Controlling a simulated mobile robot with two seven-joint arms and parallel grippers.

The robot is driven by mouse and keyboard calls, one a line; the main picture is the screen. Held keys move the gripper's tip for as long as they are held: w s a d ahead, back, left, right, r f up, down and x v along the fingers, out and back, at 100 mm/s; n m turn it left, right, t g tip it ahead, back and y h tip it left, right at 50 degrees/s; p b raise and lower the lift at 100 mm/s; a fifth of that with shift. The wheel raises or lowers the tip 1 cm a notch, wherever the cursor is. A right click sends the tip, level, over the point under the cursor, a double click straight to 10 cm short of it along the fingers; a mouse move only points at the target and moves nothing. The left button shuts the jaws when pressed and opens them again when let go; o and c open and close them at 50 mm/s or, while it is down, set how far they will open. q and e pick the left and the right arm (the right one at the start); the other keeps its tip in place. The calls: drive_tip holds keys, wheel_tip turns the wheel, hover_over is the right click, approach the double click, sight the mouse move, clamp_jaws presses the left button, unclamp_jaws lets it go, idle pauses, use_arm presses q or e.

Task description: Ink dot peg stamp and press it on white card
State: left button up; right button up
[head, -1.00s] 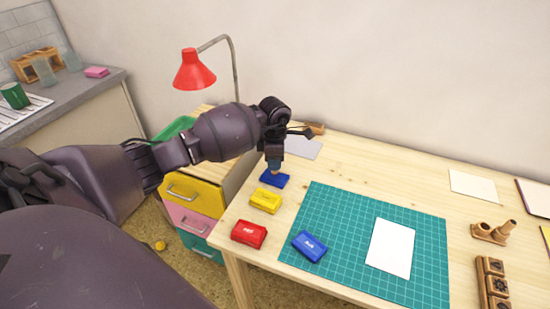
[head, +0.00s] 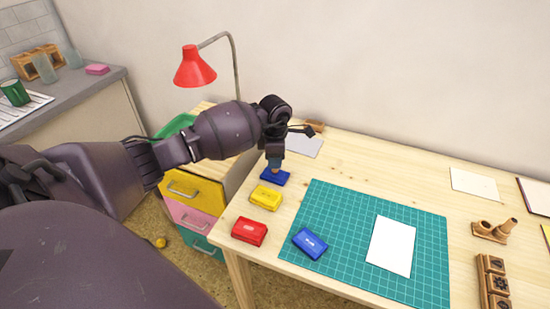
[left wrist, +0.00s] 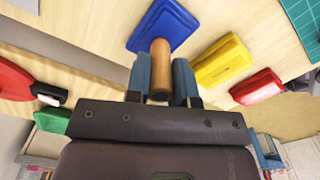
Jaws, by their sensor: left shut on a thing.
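My left gripper (head: 275,162) is shut on a wooden peg stamp (left wrist: 160,68), which stands between its two fingers in the left wrist view. The stamp is right over the far blue inkpad (head: 276,177), which also shows in the left wrist view (left wrist: 164,24). The stamp's lower end looks to be at the pad, but I cannot tell whether it touches. The white card (head: 391,245) lies flat on the green cutting mat (head: 340,205). My right gripper is not in view.
Yellow (head: 265,197) and red (head: 249,232) inkpads stand nearer along the table's left side. Another blue pad (head: 310,243) is on the mat. A wooden holder (head: 490,232) and a stamp rack (head: 492,282) are at right. A red lamp (head: 195,67) stands behind my left arm.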

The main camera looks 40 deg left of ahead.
use_arm(q)
drive_tip(key=shift+f, duration=0.1)
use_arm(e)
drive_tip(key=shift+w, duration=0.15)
use_arm(q)
drive_tip(key=shift+f, duration=0.1)
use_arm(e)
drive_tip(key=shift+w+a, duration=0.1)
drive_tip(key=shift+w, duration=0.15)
use_arm(q)
drive_tip(key=shift+f, duration=0.1)
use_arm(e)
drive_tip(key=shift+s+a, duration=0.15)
use_arm(q)
drive_tip(key=shift+f, duration=0.1)
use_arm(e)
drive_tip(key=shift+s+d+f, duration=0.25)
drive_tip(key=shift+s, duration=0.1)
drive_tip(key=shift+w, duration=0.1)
use_arm(q)
drive_tip(key=shift+r, duration=0.6)
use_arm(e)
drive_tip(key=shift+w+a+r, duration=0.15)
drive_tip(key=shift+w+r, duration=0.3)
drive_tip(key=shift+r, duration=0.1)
